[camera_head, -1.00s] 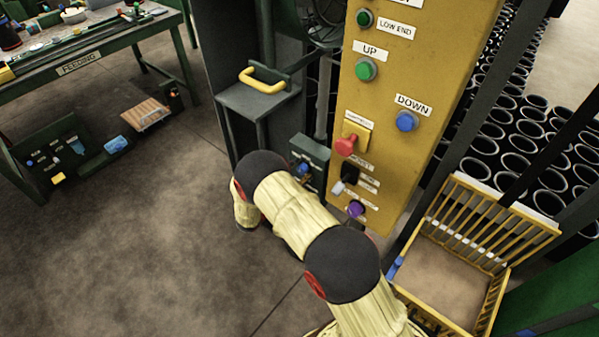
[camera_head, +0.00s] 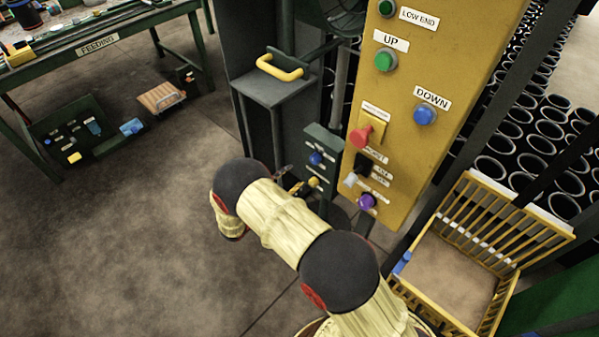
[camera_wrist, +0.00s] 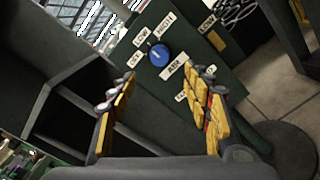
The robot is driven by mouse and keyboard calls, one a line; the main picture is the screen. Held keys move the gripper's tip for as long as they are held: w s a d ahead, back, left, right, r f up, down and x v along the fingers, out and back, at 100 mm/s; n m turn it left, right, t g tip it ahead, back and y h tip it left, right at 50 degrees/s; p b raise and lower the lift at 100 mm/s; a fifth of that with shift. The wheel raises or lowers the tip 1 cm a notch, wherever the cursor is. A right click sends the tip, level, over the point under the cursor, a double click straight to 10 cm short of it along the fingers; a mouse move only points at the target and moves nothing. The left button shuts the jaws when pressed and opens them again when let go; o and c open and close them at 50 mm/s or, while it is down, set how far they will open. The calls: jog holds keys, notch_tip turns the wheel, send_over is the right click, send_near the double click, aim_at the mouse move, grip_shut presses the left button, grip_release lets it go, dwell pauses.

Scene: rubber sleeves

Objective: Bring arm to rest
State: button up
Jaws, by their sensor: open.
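My arm, in a cream sleeve with dark joints, reaches across the lower middle of the head view. My gripper (camera_wrist: 160,105) shows in the wrist view with its two yellow-padded fingers apart and nothing between them. Beyond the fingers is a dark green box with a blue knob (camera_wrist: 159,55) labelled AIR, OFF, LOW and HIGH. The same knob shows in the head view (camera_head: 316,158), just past my arm. I cannot tell the exact gap between fingers and box. In the head view the gripper is mostly hidden behind my arm.
A yellow control panel (camera_head: 415,120) with UP and DOWN buttons stands right of my arm. A yellow-barred crate (camera_head: 455,275) is at the lower right. A stand with a yellow handle (camera_head: 279,68) is behind the box. A FEEDING bench (camera_head: 130,38) is at upper left. The left floor is mostly clear.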

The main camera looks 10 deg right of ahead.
jog(key=shift+s+a, duration=0.25)
jog(key=shift+a, duration=0.1)
dwell(0.3)
jog(key=s+d+f+g, duration=0.4)
jog(key=s+f+g, duration=0.1)
jog(key=s, duration=0.3)
jog(key=s+d+r+m+g+y, duration=0.25)
jog(key=s+r+g, duration=0.25)
jog(key=s, duration=0.3)
jog(key=s+a+r+m+y+p, duration=0.15)
jog(key=s+r+m+y, duration=0.45)
jog(key=r, duration=0.6)
jog(key=s+a+r+m+y+p, duration=0.15)
jog(key=s+r+m+y, duration=0.45)
jog(key=r, duration=0.6)
jog(key=s+d+r+m+t+p, duration=0.1)
jog(key=s+d+r+t, duration=0.1)
jog(key=r, duration=0.6)
jog(key=s+d+r+t+p, duration=0.1)
jog(key=s+d+r+t, duration=0.2)
jog(key=r, duration=0.4)
jog(key=shift+s+d+r+m, duration=0.35)
jog(key=shift+s+d, duration=0.1)
jog(key=shift+s, duration=0.05)
